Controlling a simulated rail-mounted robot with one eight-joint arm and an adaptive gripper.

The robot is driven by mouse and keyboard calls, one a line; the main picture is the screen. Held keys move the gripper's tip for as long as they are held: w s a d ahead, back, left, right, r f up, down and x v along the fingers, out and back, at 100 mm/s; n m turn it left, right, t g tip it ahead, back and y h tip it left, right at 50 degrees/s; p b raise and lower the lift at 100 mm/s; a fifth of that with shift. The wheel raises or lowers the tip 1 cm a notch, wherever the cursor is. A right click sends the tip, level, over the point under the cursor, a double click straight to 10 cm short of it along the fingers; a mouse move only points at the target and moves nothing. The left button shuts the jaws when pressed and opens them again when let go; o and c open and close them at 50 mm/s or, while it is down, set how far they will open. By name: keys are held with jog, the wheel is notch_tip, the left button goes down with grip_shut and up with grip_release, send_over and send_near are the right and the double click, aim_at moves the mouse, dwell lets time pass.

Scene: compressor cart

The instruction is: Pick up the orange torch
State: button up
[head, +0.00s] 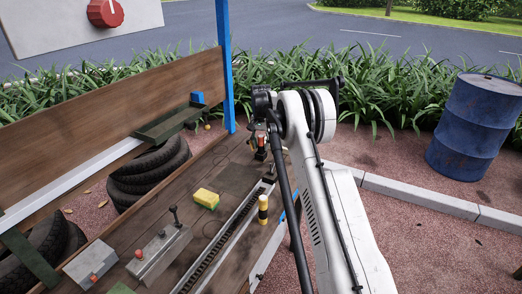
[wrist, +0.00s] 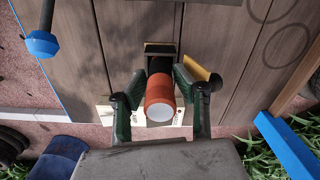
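The orange torch (wrist: 159,97) stands on the wooden deck in the wrist view, its pale round end facing the camera and its darker lower part going down toward the boards. My gripper (wrist: 161,76) comes over it from above, with one green finger on each side. Some gap shows between the fingers and the orange end, so the gripper looks open around the torch. Contact at the fingertips cannot be made out. In the head view the torch (head: 261,141) is a small orange spot near the deck's far end, beside my arm. My gripper is mostly hidden there.
A yellow-and-black post (head: 263,209), a yellow sponge (head: 207,198) and a grey block with a lever (head: 160,252) stand on the deck. A blue post (head: 225,65) rises at its far corner. A blue barrel (head: 473,127) stands beyond the kerb at right.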

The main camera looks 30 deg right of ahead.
grip_shut()
jog(key=shift+r, duration=0.1)
